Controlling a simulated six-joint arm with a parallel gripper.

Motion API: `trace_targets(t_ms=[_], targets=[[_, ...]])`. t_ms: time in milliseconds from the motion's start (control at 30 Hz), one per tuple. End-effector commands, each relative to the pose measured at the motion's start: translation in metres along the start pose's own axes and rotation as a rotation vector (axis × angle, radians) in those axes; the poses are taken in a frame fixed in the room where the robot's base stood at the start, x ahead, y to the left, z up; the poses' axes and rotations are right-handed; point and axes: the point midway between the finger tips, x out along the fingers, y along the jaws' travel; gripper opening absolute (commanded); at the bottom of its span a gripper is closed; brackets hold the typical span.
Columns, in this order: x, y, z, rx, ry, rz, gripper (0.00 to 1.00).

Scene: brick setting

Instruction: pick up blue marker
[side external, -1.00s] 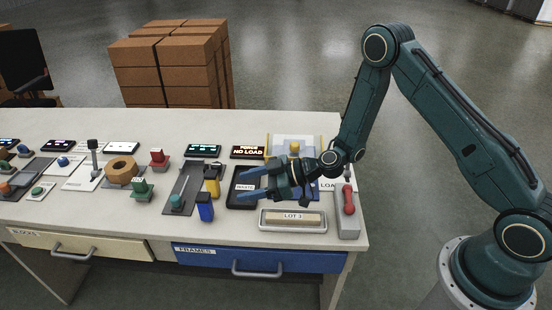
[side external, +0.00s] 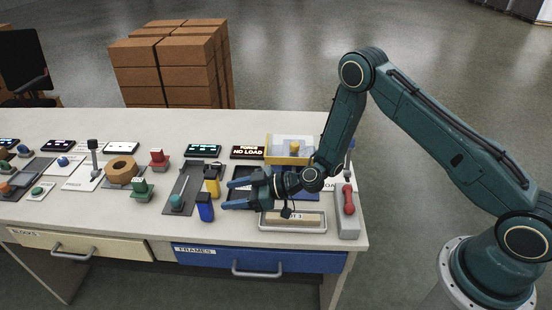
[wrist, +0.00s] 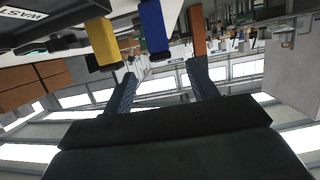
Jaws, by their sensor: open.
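The blue marker (side external: 205,208) stands upright near the front of the table, just in front of a yellow marker (side external: 212,186). My gripper (side external: 226,195) is open and empty, lying low and level to the right of the blue marker, its fingers pointing left. In the wrist view the blue marker (wrist: 154,28) shows beyond the gap between my two blue fingers (wrist: 161,70), roughly centred and apart from them. The yellow marker (wrist: 102,42) is to its left there.
A black waste tray (side external: 240,172) is behind my gripper. A lot tray (side external: 292,228) lies beneath my wrist, with a grey unit with a red handle (side external: 348,205) to its right. A grey slider panel (side external: 184,187) lies left of the markers. An orange bar (wrist: 198,28) shows in the wrist view.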

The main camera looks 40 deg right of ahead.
Motion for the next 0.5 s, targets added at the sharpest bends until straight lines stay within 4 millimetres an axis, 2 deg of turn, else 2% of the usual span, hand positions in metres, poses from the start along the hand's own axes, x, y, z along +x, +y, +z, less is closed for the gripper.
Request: trace_targets(t_ms=[233, 500], targets=[[0.030, -0.001, 0.000, -0.001, 0.000, -0.002, 0.58], [0.041, 0.000, -0.001, 0.000, 0.001, 0.001, 0.58]])
